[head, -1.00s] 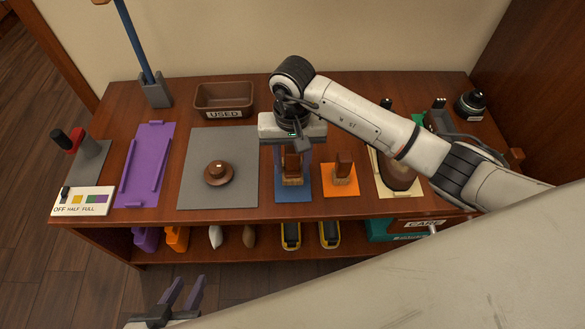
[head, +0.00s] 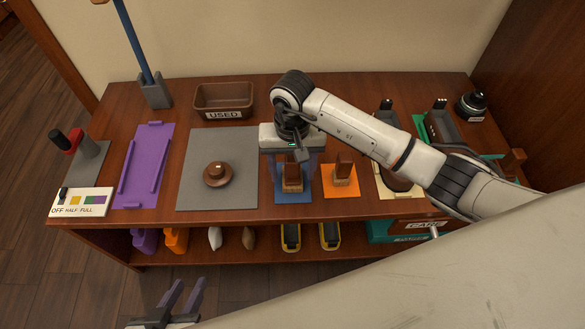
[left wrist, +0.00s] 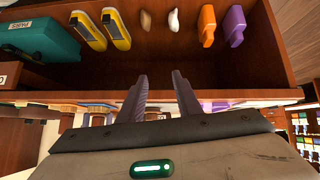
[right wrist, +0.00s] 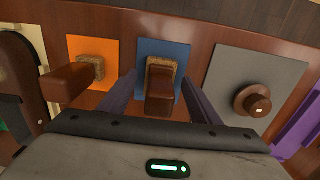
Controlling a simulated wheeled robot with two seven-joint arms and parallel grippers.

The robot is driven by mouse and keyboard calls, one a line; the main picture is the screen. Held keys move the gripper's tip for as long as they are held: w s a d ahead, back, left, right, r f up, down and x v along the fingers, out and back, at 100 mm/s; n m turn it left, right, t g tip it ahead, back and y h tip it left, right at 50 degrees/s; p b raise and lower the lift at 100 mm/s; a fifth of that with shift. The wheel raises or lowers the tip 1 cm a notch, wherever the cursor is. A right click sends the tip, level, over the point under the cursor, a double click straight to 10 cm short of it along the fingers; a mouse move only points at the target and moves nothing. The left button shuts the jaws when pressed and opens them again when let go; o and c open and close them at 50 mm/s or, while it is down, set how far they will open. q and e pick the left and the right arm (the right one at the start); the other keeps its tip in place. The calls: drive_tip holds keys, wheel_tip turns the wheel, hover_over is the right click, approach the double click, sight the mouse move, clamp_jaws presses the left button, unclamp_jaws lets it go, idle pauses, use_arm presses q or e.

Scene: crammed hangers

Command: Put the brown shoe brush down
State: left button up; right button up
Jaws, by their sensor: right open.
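A brown shoe brush (head: 292,180) with a tan bristle block stands on the blue mat (head: 294,197). My right gripper (head: 292,172) is open around it, with a finger on each side. In the right wrist view the brush (right wrist: 160,92) sits between the spread fingers, with gaps beside it, and the blue mat (right wrist: 160,48) shows under it. A second, similar brush (head: 343,170) stands on the orange mat (head: 341,189) to the right. My left gripper (head: 180,298) is open and empty, low in front of the table.
A grey mat (head: 235,150) with a round brown tin (head: 217,174) lies to the left. A purple tray (head: 145,165) is farther left, and the brown USED bin (head: 223,101) stands behind. A brown shoe (right wrist: 18,75) is beside the orange mat. Shelf items (head: 250,237) sit below.

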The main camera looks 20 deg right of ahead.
wheel_tip(320, 180, up, 12)
drive_tip(key=shift+f+p, duration=0.25)
drive_tip(key=shift+p, duration=0.55)
drive_tip(key=shift+r, duration=0.4)
use_arm(q)
drive_tip(key=shift+a+r, duration=0.15)
drive_tip(key=shift+r, duration=0.2)
